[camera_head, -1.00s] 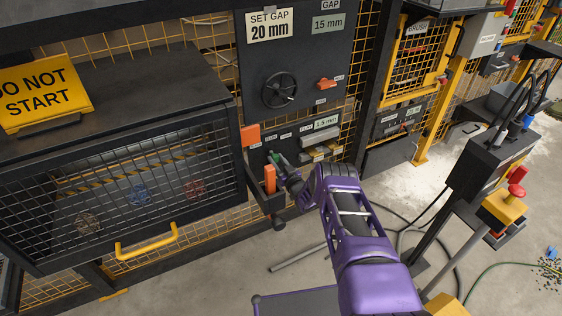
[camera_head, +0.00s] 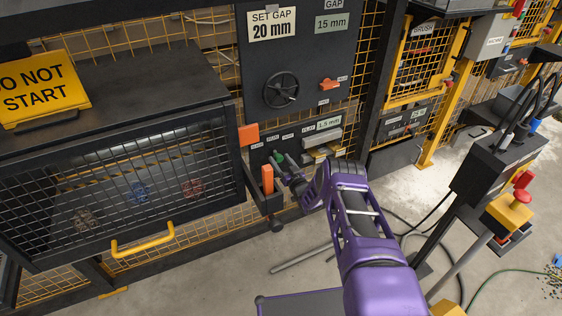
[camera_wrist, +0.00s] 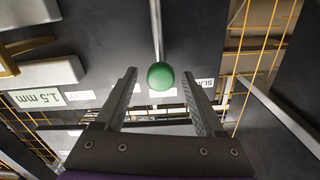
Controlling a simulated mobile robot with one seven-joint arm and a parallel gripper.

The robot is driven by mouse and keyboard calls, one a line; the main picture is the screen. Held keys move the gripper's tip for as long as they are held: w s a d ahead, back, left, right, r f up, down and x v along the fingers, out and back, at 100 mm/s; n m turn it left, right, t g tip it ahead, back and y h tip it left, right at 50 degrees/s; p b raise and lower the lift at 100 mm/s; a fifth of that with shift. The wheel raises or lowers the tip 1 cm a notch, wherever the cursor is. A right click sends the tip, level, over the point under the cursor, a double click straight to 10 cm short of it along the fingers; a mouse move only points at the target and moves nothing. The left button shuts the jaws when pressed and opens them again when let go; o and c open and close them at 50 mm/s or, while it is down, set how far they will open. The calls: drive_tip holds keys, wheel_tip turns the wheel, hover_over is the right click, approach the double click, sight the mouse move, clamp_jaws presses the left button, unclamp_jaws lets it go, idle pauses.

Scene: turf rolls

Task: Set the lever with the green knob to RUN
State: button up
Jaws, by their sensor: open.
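The green knob (camera_wrist: 161,77) sits at the end of a thin metal lever in the wrist view, between the two open fingers of my gripper (camera_wrist: 165,88) with space on both sides. The knob also shows small in the head view (camera_head: 278,156), beside my gripper (camera_head: 282,166) in front of the dark lower panel. Whether the fingers touch the knob cannot be told from the head view. Small white labels stand by the lever; the word RUN is not legible.
An orange block (camera_head: 267,179) stands just left of my gripper. The mesh cage with a yellow handle (camera_head: 143,244) fills the left side. Above are a black handwheel (camera_head: 281,90) and a red-orange switch (camera_head: 328,84). A pale ledge (camera_head: 322,139) projects at right.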

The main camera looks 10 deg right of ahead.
drive_tip(key=p+v, duration=0.3)
drive_tip(key=v, duration=1.4)
drive_tip(key=shift+s, duration=0.15)
drive_tip(key=shift+r, duration=0.1)
